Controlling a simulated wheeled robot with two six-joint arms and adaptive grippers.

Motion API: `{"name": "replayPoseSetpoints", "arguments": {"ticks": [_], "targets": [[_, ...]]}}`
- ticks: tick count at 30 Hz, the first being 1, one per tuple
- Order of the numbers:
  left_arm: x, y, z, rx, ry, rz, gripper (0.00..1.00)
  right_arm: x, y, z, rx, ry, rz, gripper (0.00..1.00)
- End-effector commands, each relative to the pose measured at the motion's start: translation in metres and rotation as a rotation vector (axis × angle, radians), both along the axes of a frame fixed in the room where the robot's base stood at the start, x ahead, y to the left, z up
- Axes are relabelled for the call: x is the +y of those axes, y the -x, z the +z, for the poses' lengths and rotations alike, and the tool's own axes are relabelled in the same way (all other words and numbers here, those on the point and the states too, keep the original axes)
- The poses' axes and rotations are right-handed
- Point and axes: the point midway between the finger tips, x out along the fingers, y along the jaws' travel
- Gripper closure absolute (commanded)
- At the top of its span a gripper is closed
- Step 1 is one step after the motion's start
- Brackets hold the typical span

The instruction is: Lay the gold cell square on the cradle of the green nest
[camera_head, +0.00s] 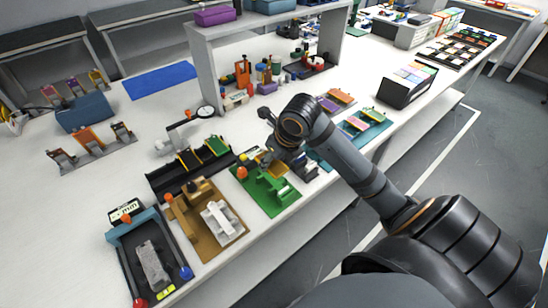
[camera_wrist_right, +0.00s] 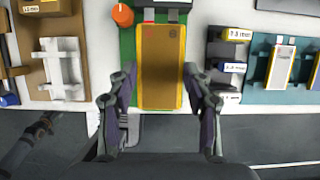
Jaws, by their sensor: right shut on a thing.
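The gold cell (camera_wrist_right: 160,75) is a flat plate with a yellow rim and two grey tabs at its far end. My right gripper (camera_wrist_right: 160,92) is shut on its two long sides. The green nest (camera_head: 272,192) is at the front edge of the table in the head view; its green board (camera_wrist_right: 127,55) shows beside the cell in the right wrist view. The cell hides most of the cradle. Its long sides look roughly parallel to the board's edges. I cannot tell whether it touches the cradle. My left gripper is not in view.
An orange knob (camera_wrist_right: 123,15) stands at the nest's far left corner. A brown nest with a white cradle (camera_head: 218,220) is on the left, and a teal board (camera_wrist_right: 258,75) with another cell is on the right. A white shelf (camera_head: 203,70) stands behind.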

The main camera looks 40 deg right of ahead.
Motion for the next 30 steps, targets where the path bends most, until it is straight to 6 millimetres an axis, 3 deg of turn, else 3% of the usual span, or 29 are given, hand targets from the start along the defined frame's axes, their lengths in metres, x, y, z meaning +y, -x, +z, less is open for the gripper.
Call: {"name": "replayPoseSetpoints", "arguments": {"ticks": [15,27,28,30], "targets": [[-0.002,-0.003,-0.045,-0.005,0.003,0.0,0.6,0.0,0.0,-0.061,0.0,-0.002,-0.001,0.77],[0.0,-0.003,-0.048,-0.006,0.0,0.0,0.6,0.0,0.0,-0.067,0.0,-0.001,0.0,0.77],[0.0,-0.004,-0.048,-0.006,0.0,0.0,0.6,0.0,0.0,-0.067,0.0,-0.001,-0.001,0.47],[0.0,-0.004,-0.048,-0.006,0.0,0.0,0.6,0.0,0.0,-0.067,0.0,-0.001,-0.001,0.38]]}}
